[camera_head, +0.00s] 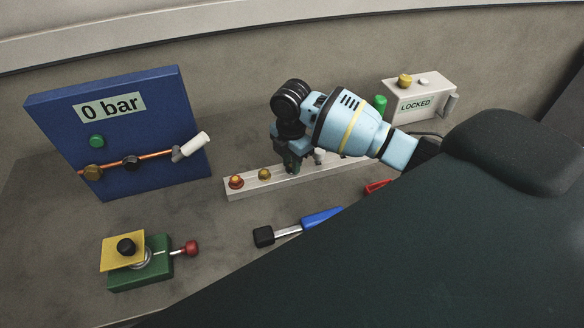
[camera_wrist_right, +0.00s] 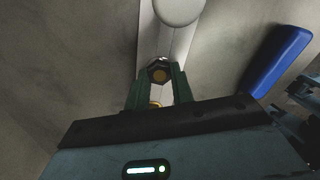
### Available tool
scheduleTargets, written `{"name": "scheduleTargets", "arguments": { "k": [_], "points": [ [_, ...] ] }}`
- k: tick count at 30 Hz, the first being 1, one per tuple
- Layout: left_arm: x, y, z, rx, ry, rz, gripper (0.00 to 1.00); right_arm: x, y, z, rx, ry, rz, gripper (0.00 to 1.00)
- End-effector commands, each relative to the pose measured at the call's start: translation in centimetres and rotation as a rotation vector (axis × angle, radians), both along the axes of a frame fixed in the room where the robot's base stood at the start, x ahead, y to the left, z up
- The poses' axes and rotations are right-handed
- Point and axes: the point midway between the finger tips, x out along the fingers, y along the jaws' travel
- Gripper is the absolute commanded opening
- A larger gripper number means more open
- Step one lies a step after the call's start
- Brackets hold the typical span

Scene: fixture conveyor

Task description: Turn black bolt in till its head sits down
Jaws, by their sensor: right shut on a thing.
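A black bolt (camera_wrist_right: 159,74) with a hex head and a brass-coloured middle sits between the fingertips in the right wrist view. My right gripper (camera_wrist_right: 157,82) is shut on its head, over the pale rail (camera_wrist_right: 146,40). In the head view my right gripper (camera_head: 292,168) points down at the middle of the rail (camera_head: 250,188). There the fingers hide the bolt, and I cannot tell whether its head touches the rail. My left gripper is not in view.
A red bolt (camera_head: 236,182) and a brass bolt (camera_head: 264,174) stand on the rail left of my gripper. A blue-handled mallet (camera_head: 320,217) lies in front. A green fixture (camera_head: 155,270) stands front left, a blue panel (camera_head: 150,110) behind it, and a "LOCKED" box (camera_head: 420,100) back right.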

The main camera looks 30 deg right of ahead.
Motion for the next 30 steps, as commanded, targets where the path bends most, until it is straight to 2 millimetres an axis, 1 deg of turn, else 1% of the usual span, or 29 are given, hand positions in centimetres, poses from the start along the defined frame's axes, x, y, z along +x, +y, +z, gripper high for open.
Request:
{"name": "scheduleTargets", "arguments": {
  "k": [6, 15, 20, 30],
  "points": [
    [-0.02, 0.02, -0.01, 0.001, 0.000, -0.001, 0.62, 0.01, -0.03, -0.08, -0.001, 0.001, -0.266, 0.00],
    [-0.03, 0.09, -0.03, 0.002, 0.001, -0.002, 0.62, 0.05, -0.04, -0.11, -0.001, 0.001, -0.609, 0.00],
    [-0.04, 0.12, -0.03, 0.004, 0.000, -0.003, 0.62, 0.06, -0.07, -0.09, -0.001, 0.001, -0.681, 0.00],
    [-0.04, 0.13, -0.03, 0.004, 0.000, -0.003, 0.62, 0.05, -0.08, -0.11, -0.002, 0.001, -0.681, 0.00]
  ]
}}
